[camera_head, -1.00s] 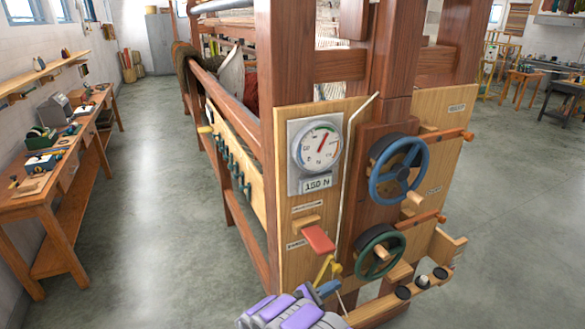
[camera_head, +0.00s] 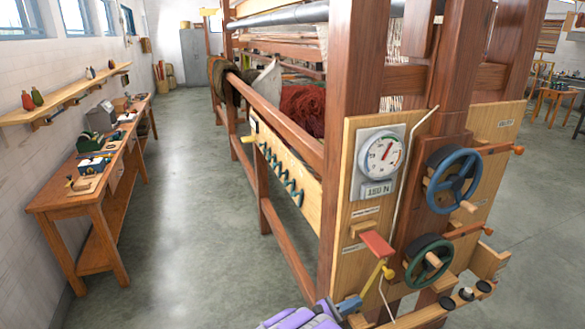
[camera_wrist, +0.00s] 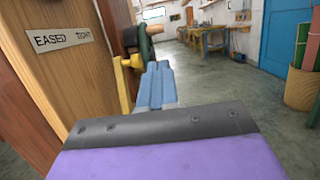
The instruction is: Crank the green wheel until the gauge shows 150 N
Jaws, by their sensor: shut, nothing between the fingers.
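The green wheel (camera_head: 428,262), dark-rimmed with a wooden knob, is low on the loom's end panel. Its edge appears to show in the wrist view (camera_wrist: 146,45). The gauge (camera_head: 380,155) is above and left of it. Its red needle points up and right, and its small display (camera_head: 377,189) seems to read 150 N, though the digits are blurred. My gripper (camera_head: 357,301) is shut and empty, below and left of the wheel. In the wrist view its blue fingers (camera_wrist: 157,70) are beside a yellow lever (camera_wrist: 122,85); I cannot tell whether they touch.
A blue wheel (camera_head: 453,174) is above the green one. A red handle (camera_head: 377,243) juts out below the gauge. A label (camera_wrist: 62,38) reads "EASED TIGHT". A workbench (camera_head: 98,185) lines the left wall. The grey floor (camera_head: 195,215) between is clear.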

